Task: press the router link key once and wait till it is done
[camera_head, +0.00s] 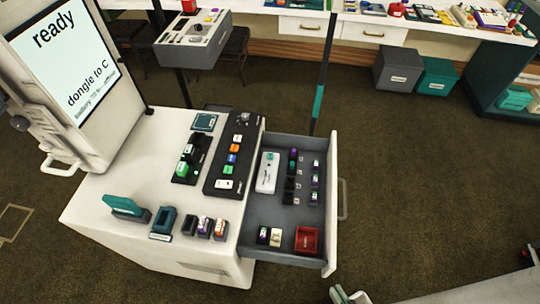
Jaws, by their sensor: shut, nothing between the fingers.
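A white box-shaped device (268,172) lies in the left part of the open drawer and may be the router. A long dark strip (240,125) with several coloured blocks or keys lies on the cabinet top beside the drawer. Which key is the router link key cannot be read at this size. The screen (62,50) at the upper left reads "ready" and "dongle to C", with a smaller line below. My gripper (348,296) shows only in part at the bottom edge, shut and empty, apart from the drawer and the devices.
The open grey drawer (282,215) also holds several small dark and purple pieces and a red tray (307,240). Its white front (332,205) juts out to the right. Small holders stand on the cabinet top (95,200). The carpet (430,180) to the right is clear.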

